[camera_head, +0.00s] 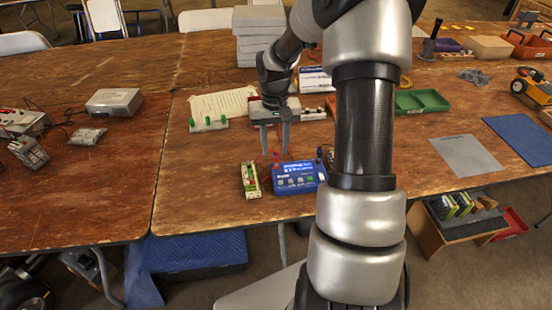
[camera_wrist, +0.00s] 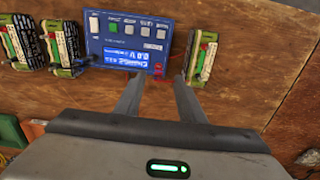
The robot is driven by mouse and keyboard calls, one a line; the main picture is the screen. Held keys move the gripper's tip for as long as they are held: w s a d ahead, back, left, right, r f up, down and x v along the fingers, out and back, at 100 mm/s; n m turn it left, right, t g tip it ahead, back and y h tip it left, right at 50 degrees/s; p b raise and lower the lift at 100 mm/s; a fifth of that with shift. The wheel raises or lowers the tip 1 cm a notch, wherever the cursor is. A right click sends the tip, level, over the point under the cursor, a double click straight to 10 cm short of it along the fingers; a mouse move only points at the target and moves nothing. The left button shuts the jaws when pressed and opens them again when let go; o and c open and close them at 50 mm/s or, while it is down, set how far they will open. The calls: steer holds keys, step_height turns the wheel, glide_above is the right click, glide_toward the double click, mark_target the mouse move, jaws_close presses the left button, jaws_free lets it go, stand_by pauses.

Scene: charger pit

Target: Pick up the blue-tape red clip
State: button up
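The blue charger box (camera_head: 300,183) sits near the front edge of the table. A small red clip (camera_head: 276,160) stands at its back left corner; its tape is too small to make out. My gripper (camera_head: 275,151) is above the clip, pointing down, with its two fingers apart and nothing seen held. In the wrist view, the red clip (camera_wrist: 158,71) shows between the tips of my gripper (camera_wrist: 157,77), beside the edge of the charger (camera_wrist: 128,45). I cannot tell whether the fingers touch it.
A green-and-white battery pack (camera_head: 250,180) lies just left of the charger. Two more packs (camera_wrist: 63,47) are on its other side. A dark clip (camera_head: 319,154) stands at the charger's back right. A white rack with green pieces (camera_head: 208,124) is behind left. The table at left front is clear.

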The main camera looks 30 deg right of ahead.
mark_target(276, 153)
step_height(276, 153, down, 4)
steer(key=shift+d+r, duration=0.15)
steer(key=c, duration=0.9)
step_height(276, 153, up, 10)
steer(key=shift+r+p, duration=0.1)
steer(key=shift+p, duration=0.5)
